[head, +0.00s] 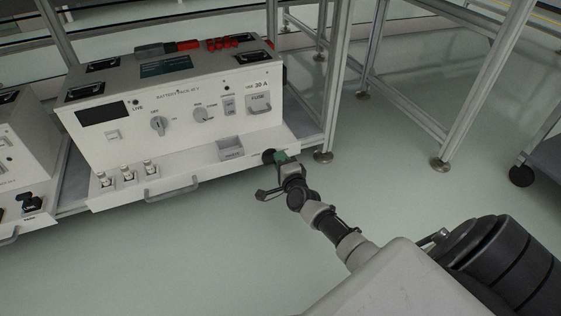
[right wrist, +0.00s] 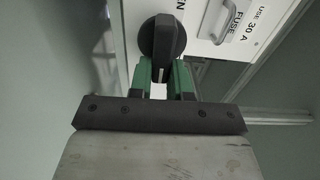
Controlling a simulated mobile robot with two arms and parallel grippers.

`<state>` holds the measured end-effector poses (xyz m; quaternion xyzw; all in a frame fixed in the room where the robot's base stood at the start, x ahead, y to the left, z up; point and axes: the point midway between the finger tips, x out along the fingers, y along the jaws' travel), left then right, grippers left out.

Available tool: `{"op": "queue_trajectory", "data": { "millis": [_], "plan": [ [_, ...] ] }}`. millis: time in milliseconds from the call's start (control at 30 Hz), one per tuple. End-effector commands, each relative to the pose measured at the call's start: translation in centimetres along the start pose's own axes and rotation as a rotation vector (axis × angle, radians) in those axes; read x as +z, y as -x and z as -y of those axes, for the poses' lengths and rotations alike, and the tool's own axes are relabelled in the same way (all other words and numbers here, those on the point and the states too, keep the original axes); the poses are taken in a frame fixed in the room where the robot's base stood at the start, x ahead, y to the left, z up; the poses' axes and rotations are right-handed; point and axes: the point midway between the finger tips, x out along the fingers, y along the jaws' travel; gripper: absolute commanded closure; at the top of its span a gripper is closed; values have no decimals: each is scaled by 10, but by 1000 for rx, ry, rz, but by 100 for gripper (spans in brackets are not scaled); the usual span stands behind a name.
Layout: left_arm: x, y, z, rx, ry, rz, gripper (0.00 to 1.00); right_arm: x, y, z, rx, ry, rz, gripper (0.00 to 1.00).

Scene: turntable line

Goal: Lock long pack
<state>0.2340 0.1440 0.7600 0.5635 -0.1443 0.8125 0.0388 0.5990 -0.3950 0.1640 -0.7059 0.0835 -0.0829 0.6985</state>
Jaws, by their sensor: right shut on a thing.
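The long white battery pack (head: 180,118) sits on a metal rack at the left in the head view. A black knob (head: 268,156) is at the right end of its front ledge. My right gripper (head: 281,157) reaches this knob from the front right. In the right wrist view the green fingers of the right gripper (right wrist: 163,78) are shut on the black knob (right wrist: 162,38), one on each side. The knob has a pale line on its face, which points down in that view. My left gripper is not in view.
The pack has dials, a fuse cover (head: 258,103), a small grey bin (head: 231,149) and a front handle (head: 172,189). Another white unit (head: 18,155) stands at the left. Metal rack legs (head: 333,80) rise just behind the right end. The floor in front is clear.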

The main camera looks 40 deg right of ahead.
Motion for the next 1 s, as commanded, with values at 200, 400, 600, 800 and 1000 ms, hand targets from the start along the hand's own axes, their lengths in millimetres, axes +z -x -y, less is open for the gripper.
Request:
{"op": "queue_trajectory", "data": {
  "millis": [200, 400, 600, 800, 1000],
  "plan": [
    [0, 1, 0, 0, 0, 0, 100, 0, 0, -2, 3, -26, 1, 100],
    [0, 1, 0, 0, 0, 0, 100, 0, 0, -2, 3, -29, 1, 100],
    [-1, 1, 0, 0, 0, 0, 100, 0, 0, -2, 3, -29, 1, 74],
    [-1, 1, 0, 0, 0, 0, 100, 0, 0, -1, 2, -27, 1, 56],
    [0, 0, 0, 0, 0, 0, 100, 0, 1, 0, 1, -26, 0, 56]
  ]
}}
